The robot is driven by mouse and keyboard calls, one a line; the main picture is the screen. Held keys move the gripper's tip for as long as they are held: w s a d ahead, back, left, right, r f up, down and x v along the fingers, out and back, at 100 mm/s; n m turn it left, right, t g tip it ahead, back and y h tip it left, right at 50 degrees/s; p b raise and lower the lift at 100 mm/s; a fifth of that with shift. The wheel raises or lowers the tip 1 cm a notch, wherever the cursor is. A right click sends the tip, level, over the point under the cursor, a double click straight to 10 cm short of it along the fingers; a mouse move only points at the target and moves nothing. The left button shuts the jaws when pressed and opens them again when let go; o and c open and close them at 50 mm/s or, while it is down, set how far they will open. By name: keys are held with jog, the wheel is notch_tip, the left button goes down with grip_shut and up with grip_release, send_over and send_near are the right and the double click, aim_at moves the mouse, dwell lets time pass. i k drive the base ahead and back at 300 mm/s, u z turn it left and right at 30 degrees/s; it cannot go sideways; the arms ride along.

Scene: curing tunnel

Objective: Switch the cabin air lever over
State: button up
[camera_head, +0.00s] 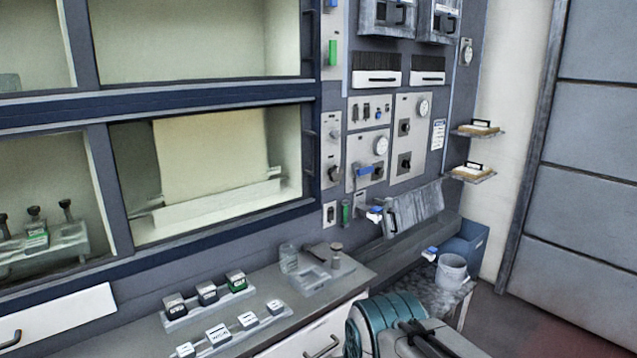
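The control wall holds several switches and levers, and I cannot read which label is the cabin air lever. Another blue-ended handle (376,211) sticks out lower down, beside a hanging grey flap. My arm shows at the bottom edge, with a teal joint and a grey link. Dark parts at its end (425,340) may be my gripper; its fingers cannot be made out. It is well below and apart from the panels.
A counter holds two racks of small labelled blocks (207,293), a glass jar (289,258) and a clear tray (309,281). A white bucket (452,270) and a blue bin (470,243) stand right of it. Two small shelves (478,131) jut from the right wall. Floor at the right is clear.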

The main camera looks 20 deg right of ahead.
aim_at(368, 170)
jog(key=u, duration=0.2)
jog(key=k, duration=0.4)
jog(key=z, duration=0.85)
jog(key=i, duration=0.65)
jog(key=z, duration=0.5)
jog(key=i, duration=0.75)
jog(key=u, duration=0.75)
jog(key=i, duration=0.55)
jog(key=u, duration=0.55)
